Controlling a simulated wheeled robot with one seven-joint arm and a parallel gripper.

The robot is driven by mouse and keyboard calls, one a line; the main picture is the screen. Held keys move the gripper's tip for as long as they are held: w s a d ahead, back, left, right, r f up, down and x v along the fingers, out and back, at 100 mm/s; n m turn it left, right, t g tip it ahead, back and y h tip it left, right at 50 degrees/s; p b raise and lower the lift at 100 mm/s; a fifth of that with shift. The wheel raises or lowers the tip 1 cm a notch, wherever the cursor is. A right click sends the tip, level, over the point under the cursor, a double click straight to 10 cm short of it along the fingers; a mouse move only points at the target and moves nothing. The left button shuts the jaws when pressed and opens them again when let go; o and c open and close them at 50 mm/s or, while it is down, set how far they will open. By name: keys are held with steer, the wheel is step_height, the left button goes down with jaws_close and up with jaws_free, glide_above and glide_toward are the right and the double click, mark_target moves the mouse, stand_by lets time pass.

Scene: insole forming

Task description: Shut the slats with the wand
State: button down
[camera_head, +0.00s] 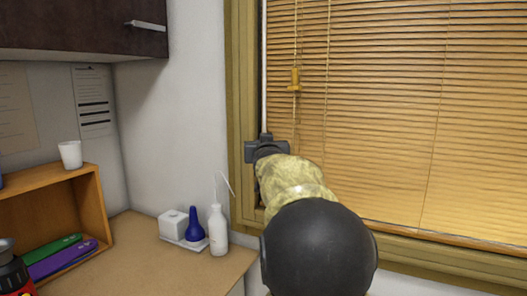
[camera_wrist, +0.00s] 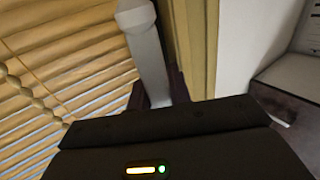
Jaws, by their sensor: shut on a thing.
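The blind's slats (camera_head: 385,110) are wooden and hang across the window at the right in the head view. They lie tilted, with thin lines between them. In the wrist view the slats (camera_wrist: 70,60) are close, with pale bands between them. The wand (camera_wrist: 150,55) is a pale grey rod with a thicker end, running down to my gripper in the wrist view. My gripper (camera_head: 265,147) is at the window's left edge, shut on the wand. The fingertips' contact is hidden behind the dark gripper body in the wrist view.
A yellow cord tassel (camera_head: 295,79) hangs in front of the slats, right of my gripper. The wooden window frame (camera_head: 241,100) stands close on the left. A white bottle (camera_head: 218,231), a blue bulb (camera_head: 194,225) and a white box (camera_head: 173,224) stand on the counter (camera_head: 140,257).

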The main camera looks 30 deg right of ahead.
steer(key=shift+r, duration=0.1)
steer(key=c, duration=1.3)
jaws_free()
steer(key=shift+s+d, duration=0.1)
steer(key=shift+d, duration=0.05)
